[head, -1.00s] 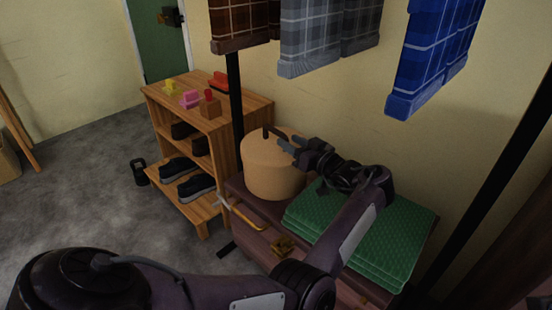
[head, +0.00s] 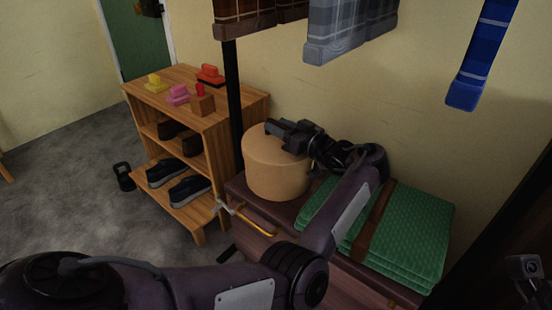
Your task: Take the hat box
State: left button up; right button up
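The hat box (head: 275,172) is a round tan drum standing upright on the left end of a dark bench (head: 243,192), beside folded green cloth. My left gripper (head: 283,134) is at the right side of its top, overlapping the lid in the head view. The gripper hides part of the lid and the dark strap or handle there. I cannot tell whether the fingers are open or shut, or whether they touch the box. A dark part at the lower right edge looks like my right wrist; its fingers do not show clearly.
A wooden shoe rack (head: 195,118) with shoes and small coloured blocks stands left of the bench. Folded green cloth (head: 415,235) with a brown strap lies to the right. Plaid clothes (head: 350,28) hang above from a rack with a black post (head: 233,100).

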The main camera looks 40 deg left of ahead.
pick_arm(q)
grip_shut()
dwell(1.3)
